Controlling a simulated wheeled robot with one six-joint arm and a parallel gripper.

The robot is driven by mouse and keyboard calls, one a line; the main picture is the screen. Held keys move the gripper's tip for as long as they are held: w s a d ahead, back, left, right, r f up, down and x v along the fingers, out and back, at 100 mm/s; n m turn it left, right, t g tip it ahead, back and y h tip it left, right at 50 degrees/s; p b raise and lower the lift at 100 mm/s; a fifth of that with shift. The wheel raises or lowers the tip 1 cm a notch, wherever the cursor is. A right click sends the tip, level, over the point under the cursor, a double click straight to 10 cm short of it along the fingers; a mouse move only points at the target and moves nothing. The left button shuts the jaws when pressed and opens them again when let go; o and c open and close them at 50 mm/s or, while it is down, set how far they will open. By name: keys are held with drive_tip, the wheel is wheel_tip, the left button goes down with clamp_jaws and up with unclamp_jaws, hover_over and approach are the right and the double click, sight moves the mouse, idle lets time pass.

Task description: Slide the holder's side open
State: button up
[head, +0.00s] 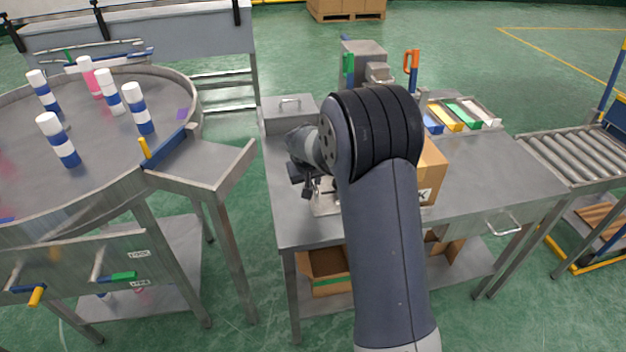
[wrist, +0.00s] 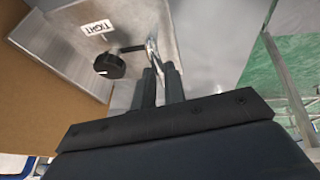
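The holder (head: 325,203) is a pale metal fixture on the table's near left part in the head view, largely hidden behind my arm. In the wrist view the holder's grey plate (wrist: 145,22) carries a TIGHT label, and a black knob (wrist: 109,66) sits on a short rod beside it. My gripper (wrist: 160,70) points at the rod's end, with its two dark fingers close together and a narrow gap between them. A shiny metal piece (wrist: 152,48) shows at the fingertips. I cannot tell whether the fingers press on it. In the head view the gripper (head: 308,190) is small and dark.
A cardboard box (head: 432,172) stands right of the holder, close to my arm. A grey lidded box (head: 290,113) and a press-like machine (head: 364,55) are behind.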

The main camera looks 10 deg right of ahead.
clamp_jaws()
drive_tip(key=a+b, duration=0.2)
drive_tip(key=a, duration=0.3)
drive_tip(key=shift+f, duration=0.15)
drive_tip(key=shift+a, duration=0.4)
drive_tip(key=o, duration=0.5)
unclamp_jaws()
drive_tip(key=shift+a, duration=0.15)
